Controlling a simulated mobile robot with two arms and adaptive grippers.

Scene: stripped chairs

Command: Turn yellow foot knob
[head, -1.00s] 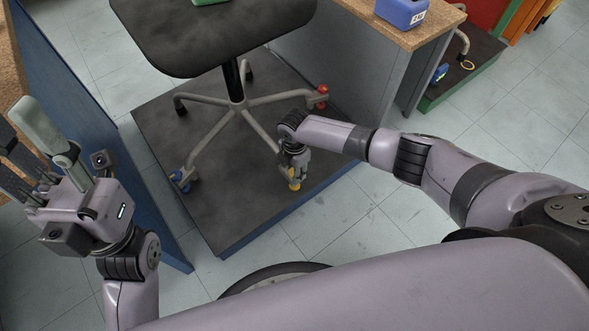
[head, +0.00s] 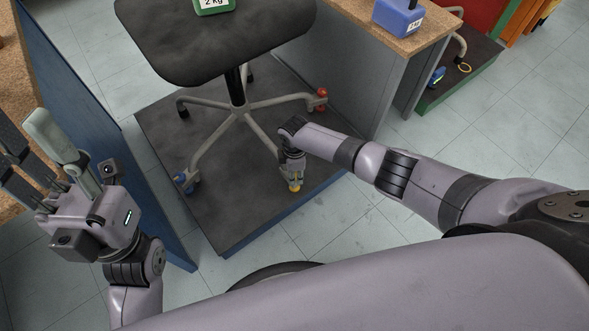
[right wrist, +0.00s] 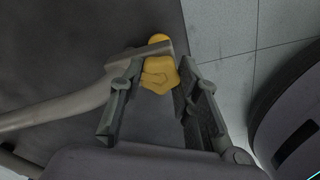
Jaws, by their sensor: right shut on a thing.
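The yellow foot knob (right wrist: 159,75) sits at the end of a grey chair-base leg (right wrist: 85,106), with a lobed face toward the right wrist camera. In the head view only a little of the yellow knob (head: 295,188) shows below my right gripper (head: 294,181). My right gripper points down, its two fingers on either side of the knob in the right wrist view (right wrist: 161,84), shut on it. The chair base (head: 238,108) stands on a dark platform (head: 240,190).
A red knob (head: 321,97) and a blue knob (head: 183,180) sit on other legs. The black seat (head: 200,50) above carries a green weight (head: 213,5). Desk panels (head: 92,150) flank the platform. A blue weight (head: 398,18) stands on the right desk.

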